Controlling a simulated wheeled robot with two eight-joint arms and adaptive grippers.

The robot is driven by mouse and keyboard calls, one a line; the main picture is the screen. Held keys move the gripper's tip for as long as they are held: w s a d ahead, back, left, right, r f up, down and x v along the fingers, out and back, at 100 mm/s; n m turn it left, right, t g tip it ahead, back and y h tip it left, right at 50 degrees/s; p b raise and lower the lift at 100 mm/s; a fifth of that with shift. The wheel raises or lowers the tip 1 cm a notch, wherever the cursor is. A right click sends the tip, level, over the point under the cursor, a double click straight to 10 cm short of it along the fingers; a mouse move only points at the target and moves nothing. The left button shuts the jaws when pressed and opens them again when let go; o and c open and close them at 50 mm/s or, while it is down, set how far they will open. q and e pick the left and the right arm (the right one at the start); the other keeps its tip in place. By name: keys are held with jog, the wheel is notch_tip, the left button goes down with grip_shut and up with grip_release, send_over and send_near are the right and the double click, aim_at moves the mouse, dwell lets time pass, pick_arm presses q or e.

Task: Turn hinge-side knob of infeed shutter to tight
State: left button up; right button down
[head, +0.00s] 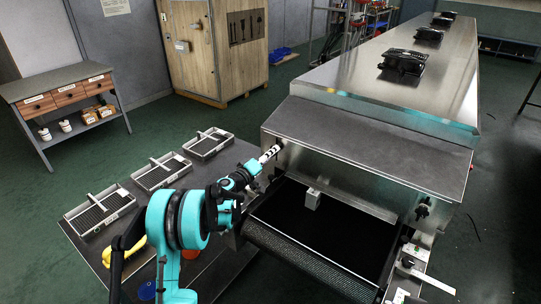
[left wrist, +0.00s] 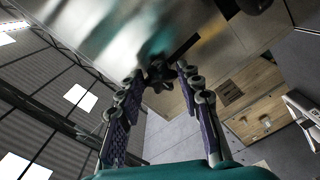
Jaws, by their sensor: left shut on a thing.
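The tunnel dryer (head: 370,140) has a grey hood over its infeed, with the dark belt (head: 320,228) below. My left gripper (head: 271,153) is at the hood's left front corner, against the metal side. In the left wrist view a dark knob (left wrist: 161,73) sits at the dryer's metal face, between the two fingertips of my left gripper (left wrist: 163,80). The fingers are shut on this knob. In the head view the gripper hides it. Another dark knob (head: 422,210) shows on the right side of the infeed. My right gripper is out of view.
A small grey block (head: 313,198) lies on the belt. A dark table (head: 92,262) left of the infeed bears several wire-bottomed trays (head: 160,172) and a yellow object (head: 112,252). A drawer bench (head: 65,95) and wooden cabinet (head: 217,50) stand behind, with open green floor between.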

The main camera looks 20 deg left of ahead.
pick_arm(q)
jog(key=shift+f+m, duration=0.1)
jog(key=shift+m, duration=0.2)
jog(key=o, duration=1.1)
jog(key=v, duration=1.2)
